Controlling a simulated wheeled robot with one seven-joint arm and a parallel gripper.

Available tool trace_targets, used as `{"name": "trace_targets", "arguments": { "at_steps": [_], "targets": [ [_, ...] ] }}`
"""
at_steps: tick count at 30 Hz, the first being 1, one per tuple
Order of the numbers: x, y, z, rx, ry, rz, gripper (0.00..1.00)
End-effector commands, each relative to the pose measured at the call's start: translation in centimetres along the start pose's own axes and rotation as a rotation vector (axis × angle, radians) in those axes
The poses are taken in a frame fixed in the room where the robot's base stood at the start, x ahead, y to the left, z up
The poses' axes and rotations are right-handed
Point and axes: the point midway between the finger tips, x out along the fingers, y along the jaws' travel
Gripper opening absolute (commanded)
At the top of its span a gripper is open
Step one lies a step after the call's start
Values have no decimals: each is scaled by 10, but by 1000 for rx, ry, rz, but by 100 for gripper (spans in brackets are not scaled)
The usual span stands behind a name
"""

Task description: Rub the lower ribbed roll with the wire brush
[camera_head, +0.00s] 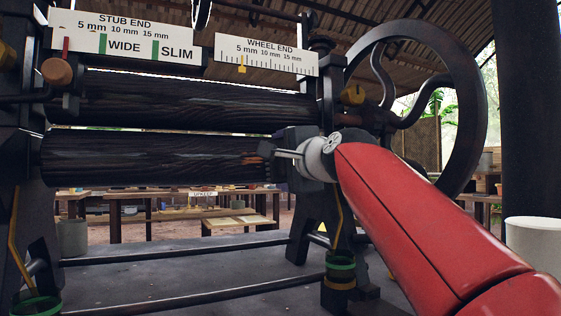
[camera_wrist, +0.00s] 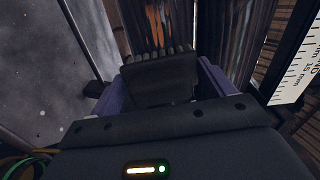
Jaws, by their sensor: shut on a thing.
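The lower ribbed roll (camera_head: 150,158) is dark and lies level between the machine's end frames, under the upper ribbed roll (camera_head: 190,102). Orange-brown patches show near its right end. My gripper (camera_head: 282,154) is at that right end, in front of the frame. In the wrist view, my gripper (camera_wrist: 160,92) is shut on the dark block of the wire brush (camera_wrist: 156,82). Its short bristles point at the lower roll (camera_wrist: 180,25), beside the orange patches. I cannot tell whether the bristles touch the roll. The brush is hardly distinguishable in the head view.
A large dark handwheel (camera_head: 470,95) stands at the right of the machine. White scale plates (camera_head: 266,56) hang above the rolls. A wooden knob (camera_head: 57,72) is at the upper left. A pale bucket (camera_head: 535,240) stands at the right. Space before the roll's left half is clear.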

Motion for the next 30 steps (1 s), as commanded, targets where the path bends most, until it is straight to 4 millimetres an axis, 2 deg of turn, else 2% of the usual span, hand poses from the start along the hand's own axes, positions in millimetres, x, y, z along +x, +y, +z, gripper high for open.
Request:
{"name": "trace_targets", "arguments": {
  "at_steps": [6,15,30],
  "targets": [
    [-25,-1,1,-2,0,-7,63],
    [-52,-1,1,-1,-1,-6,63],
    [-60,-2,1,-1,-1,-6,63]
  ]
}}
